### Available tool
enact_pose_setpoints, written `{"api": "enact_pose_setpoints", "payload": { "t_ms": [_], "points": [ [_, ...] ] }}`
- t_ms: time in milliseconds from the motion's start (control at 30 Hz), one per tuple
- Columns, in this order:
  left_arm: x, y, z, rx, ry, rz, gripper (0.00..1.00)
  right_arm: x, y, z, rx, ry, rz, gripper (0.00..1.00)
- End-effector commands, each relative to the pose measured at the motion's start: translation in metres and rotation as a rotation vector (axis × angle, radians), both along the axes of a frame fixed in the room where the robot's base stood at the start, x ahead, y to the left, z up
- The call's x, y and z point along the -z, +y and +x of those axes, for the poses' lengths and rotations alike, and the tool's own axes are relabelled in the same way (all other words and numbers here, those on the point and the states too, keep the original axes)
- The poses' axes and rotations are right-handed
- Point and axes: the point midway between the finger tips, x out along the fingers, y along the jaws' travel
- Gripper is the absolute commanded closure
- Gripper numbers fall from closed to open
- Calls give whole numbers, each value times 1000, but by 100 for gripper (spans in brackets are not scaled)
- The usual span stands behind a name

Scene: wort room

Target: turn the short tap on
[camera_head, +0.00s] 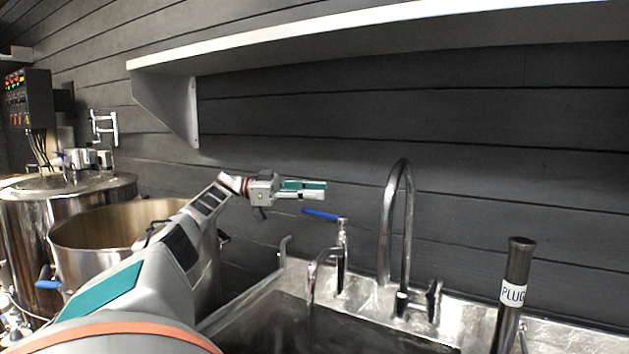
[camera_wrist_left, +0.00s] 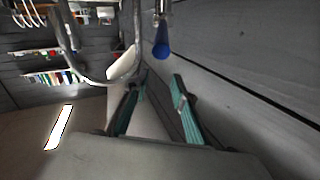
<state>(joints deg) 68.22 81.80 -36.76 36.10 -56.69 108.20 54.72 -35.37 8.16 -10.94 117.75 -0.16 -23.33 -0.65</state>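The short tap (camera_head: 341,258) stands at the sink's back left, with a low curved spout over the basin. Its blue lever (camera_head: 320,214) sits on top and points left. The blue lever also shows in the left wrist view (camera_wrist_left: 161,42), beyond the fingertips. My left gripper (camera_head: 305,189) is above and slightly left of the lever, apart from it, its fingers pointing right. In the left wrist view my left gripper's teal fingers (camera_wrist_left: 157,92) are spread with nothing between them. My right gripper is in neither view. I cannot tell whether water runs.
A tall gooseneck tap (camera_head: 399,220) stands right of the short tap. A black-topped tube marked PLUG (camera_head: 514,290) stands at the sink's right. A white shelf (camera_head: 380,35) overhangs the dark plank wall (camera_head: 480,170). Steel vats (camera_head: 75,232) stand at left.

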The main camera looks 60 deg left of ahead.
Motion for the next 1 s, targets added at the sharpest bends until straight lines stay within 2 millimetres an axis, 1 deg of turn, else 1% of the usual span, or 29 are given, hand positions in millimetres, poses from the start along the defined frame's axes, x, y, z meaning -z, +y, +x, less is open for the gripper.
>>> {"api": "enact_pose_setpoints", "payload": {
  "t_ms": [33, 100, 300, 400, 1000],
  "points": [
    [-9, 0, 0, 1, -7, -1, 74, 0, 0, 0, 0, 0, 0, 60],
    [-18, 0, 0, 0, -7, -2, 74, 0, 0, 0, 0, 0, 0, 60],
    [-32, 0, 0, 1, -4, -2, 74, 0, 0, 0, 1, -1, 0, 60],
    [-36, 0, 0, 1, -3, -1, 74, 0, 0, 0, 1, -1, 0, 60],
    [-38, 0, 0, 0, 0, 0, 74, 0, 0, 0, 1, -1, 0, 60]
  ]
}}
